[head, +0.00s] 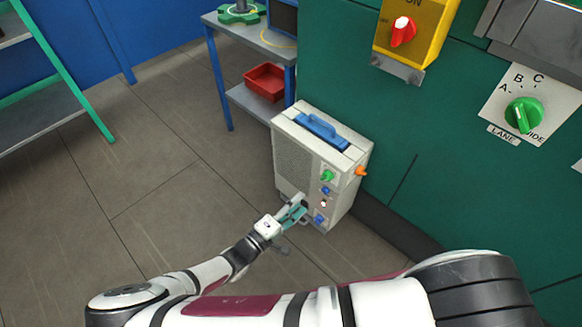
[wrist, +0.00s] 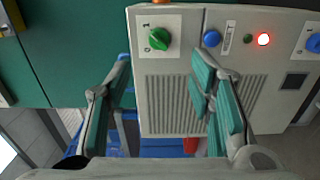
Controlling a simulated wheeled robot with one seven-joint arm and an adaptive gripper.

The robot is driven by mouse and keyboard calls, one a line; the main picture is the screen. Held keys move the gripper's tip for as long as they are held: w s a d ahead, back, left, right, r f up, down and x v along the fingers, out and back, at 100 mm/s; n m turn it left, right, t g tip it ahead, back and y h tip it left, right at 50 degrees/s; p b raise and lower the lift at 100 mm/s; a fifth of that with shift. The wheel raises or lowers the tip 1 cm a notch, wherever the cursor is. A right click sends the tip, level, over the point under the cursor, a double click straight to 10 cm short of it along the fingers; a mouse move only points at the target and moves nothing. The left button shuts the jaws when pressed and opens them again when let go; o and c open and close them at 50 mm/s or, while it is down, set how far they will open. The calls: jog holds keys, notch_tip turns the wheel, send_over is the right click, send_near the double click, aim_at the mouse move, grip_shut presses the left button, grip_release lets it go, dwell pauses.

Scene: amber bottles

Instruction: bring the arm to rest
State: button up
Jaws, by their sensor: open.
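My gripper (head: 291,212) is at the lower front of a beige box-shaped unit (head: 305,150) on the floor, with my arm reaching out to it from the bottom of the head view. In the wrist view my gripper (wrist: 165,95) has its teal-padded fingers spread apart with nothing held between them. The unit's panel (wrist: 172,90) lies close in front of the fingers. I cannot tell whether a finger touches it. A green knob (wrist: 160,39), a blue button (wrist: 211,39) and a lit red lamp (wrist: 264,39) show on the panel.
A green wall or cabinet (head: 440,150) stands behind and right of the unit, with a yellow switch box (head: 418,35) and a green lane knob (head: 524,115). A blue-legged table (head: 222,80) holds a red bin (head: 265,82). The grey floor at left is clear.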

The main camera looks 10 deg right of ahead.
jog(key=s+d+r+m+g+y, duration=0.25)
jog(key=r+g, duration=0.25)
jog(key=r, duration=0.5)
jog(key=s+d+r+m+g+y, duration=0.1)
jog(key=s+r+m+g+y, duration=0.2)
jog(key=r, duration=0.7)
jog(key=s+d+r+m+g+y, duration=0.1)
jog(key=s+r+m+g+y, duration=0.15)
jog(key=r+g, duration=0.55)
jog(key=s+d+r+t+y, duration=0.3)
jog(key=s+r, duration=0.5)
jog(key=s+d+r+t+y, duration=0.3)
jog(key=s+r, duration=0.4)
jog(key=s, duration=0.2)
notch_tip(320, 180, up, 19)
jog(key=n+t+p, duration=0.1)
jog(key=t+p, duration=0.2)
jog(key=p, duration=1.3)
jog(key=shift+a+f+t+y+p, duration=0.15)
jog(key=shift+a+t+y+p, duration=0.15)
jog(key=shift+p, duration=0.1)
